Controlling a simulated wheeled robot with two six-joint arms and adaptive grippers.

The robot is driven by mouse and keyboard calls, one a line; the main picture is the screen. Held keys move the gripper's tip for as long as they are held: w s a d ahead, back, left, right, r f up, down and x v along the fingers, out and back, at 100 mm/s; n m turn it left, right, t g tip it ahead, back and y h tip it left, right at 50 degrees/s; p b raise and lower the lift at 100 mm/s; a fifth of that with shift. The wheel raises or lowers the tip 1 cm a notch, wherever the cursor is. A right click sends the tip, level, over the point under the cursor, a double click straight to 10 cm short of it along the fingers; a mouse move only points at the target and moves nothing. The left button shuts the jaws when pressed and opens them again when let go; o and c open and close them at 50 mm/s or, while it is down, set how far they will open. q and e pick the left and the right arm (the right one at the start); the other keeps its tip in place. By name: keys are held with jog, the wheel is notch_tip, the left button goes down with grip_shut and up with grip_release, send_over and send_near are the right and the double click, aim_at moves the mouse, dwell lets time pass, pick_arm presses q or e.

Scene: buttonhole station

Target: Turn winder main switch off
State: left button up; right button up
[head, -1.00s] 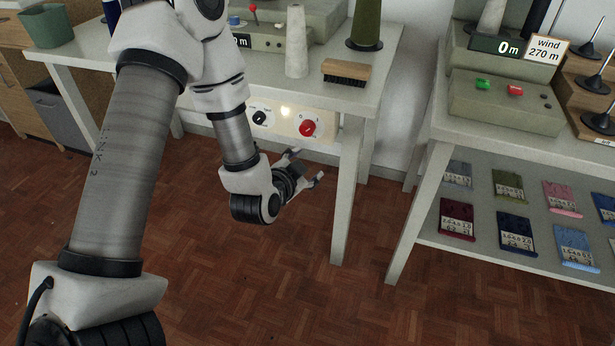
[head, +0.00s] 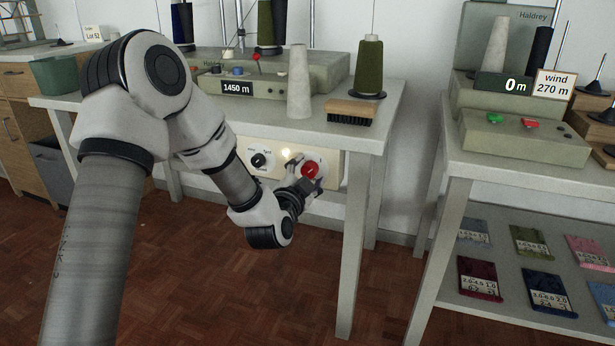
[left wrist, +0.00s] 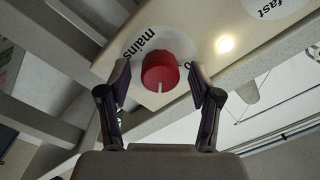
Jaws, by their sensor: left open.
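The winder's main switch is a red round knob (head: 310,169) on a white disc, on the cream panel (head: 331,172) under the table's front edge. In the left wrist view the red knob (left wrist: 160,72) has a white pointer line, beside the word "mains" (left wrist: 132,45). My left gripper (head: 304,174) is at the panel, its fingers pointing at the knob. In the left wrist view the open left gripper (left wrist: 159,78) has one finger on each side of the knob, with gaps visible. My right gripper is not in view.
A black selector knob (head: 259,160) and a lit lamp (head: 285,155) sit left of the red knob. A table leg (head: 355,235) stands just right of the panel. The winder box (head: 325,72) with a 1450 m display, a white cone (head: 299,90) and a brush (head: 350,108) are above.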

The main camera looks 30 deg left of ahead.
pick_arm(q)
jog(key=c, duration=1.1)
jog(key=shift+c, duration=0.2)
jog(key=shift+n, duration=0.3)
jog(key=n+p, duration=0.1)
jog(key=n, duration=0.2)
jog(key=shift+r+p, duration=0.1)
jog(key=shift+p, duration=0.25)
jog(key=n+p, duration=0.1)
jog(key=n, duration=1.3)
jog(key=shift+h, duration=0.3)
